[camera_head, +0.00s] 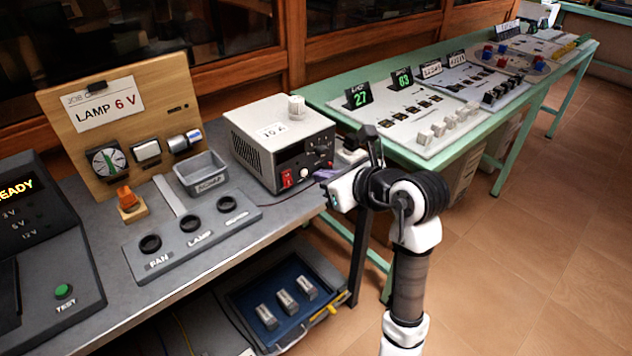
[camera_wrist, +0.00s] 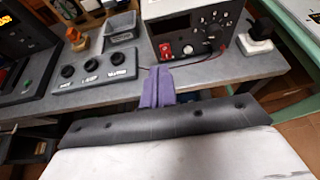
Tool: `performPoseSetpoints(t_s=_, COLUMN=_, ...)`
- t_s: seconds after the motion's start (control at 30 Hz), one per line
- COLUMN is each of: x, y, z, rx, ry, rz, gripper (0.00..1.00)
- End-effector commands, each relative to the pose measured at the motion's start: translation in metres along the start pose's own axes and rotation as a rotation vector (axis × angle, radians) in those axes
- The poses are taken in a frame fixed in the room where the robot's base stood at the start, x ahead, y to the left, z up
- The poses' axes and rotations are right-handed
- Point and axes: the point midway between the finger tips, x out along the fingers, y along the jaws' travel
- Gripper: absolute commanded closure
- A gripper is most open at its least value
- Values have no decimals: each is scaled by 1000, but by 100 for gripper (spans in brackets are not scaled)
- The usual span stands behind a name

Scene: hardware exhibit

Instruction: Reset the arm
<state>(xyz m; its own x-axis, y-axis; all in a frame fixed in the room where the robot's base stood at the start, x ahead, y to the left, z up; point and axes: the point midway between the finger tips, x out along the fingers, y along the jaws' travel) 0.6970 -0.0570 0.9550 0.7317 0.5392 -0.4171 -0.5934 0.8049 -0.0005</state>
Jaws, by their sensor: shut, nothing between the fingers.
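My arm rises on the right side of the head view and bends left toward the bench edge. My gripper (camera_head: 326,175) is in front of the right end of the grey bench, by the lower right of the power supply box (camera_head: 280,143). In the wrist view the two purple fingers of my gripper (camera_wrist: 158,88) are together with nothing between them. They lie over the bench edge, below the power supply's red switch (camera_wrist: 166,49) and right of the panel with round sockets (camera_wrist: 99,68). The fingertips are partly hidden by my wrist in the head view.
The grey bench also bears a wooden lamp board (camera_head: 75,140), a small grey bin (camera_head: 201,174) and a dark display unit (camera_head: 40,250). A blue tray (camera_head: 245,310) with several metal blocks is below. A green table (camera_head: 330,90) with exhibit panels stands behind my arm. Floor on the right is clear.

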Motion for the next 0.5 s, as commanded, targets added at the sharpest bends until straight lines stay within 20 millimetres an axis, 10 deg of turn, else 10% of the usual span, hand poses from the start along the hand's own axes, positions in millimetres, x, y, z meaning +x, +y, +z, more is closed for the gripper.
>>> performPoseSetpoints(t_s=0.5, x=-6, y=0, z=2, rx=1, ry=0, rz=-1, gripper=100)
